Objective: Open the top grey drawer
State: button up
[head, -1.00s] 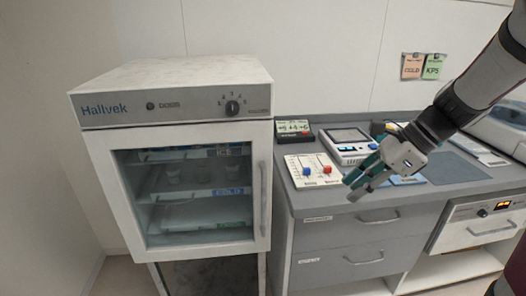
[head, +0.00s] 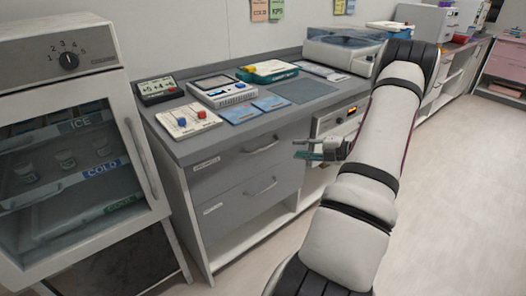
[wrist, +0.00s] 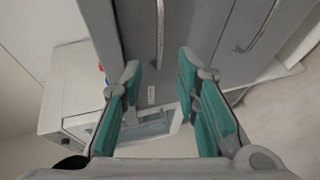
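The top grey drawer (head: 232,166) is under the counter, its front looking flush with the drawer below. Its bar handle (head: 262,146) is clear in the head view. My gripper (head: 298,149) is in front of the cabinet, to the right of that handle. In the wrist view my gripper (wrist: 159,72) is open, teal-padded fingers apart and nothing between them. The top drawer handle (wrist: 160,30) lies beyond the fingertips, lined up with the gap. I see no contact with it.
The lower grey drawer (head: 245,196) has its own handle (head: 262,187). A glass-door fridge (head: 75,150) stands at the left. The counter (head: 215,138) holds a switch panel (head: 188,121) and a device (head: 222,91). The floor at the right is clear.

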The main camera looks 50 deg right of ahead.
aim_at(268, 147)
jog(key=b+x, duration=0.1)
jog(key=x, duration=1.2)
jog(key=shift+w+a+f+b, duration=0.1)
jog(key=shift+w+b, duration=0.2)
grip_shut()
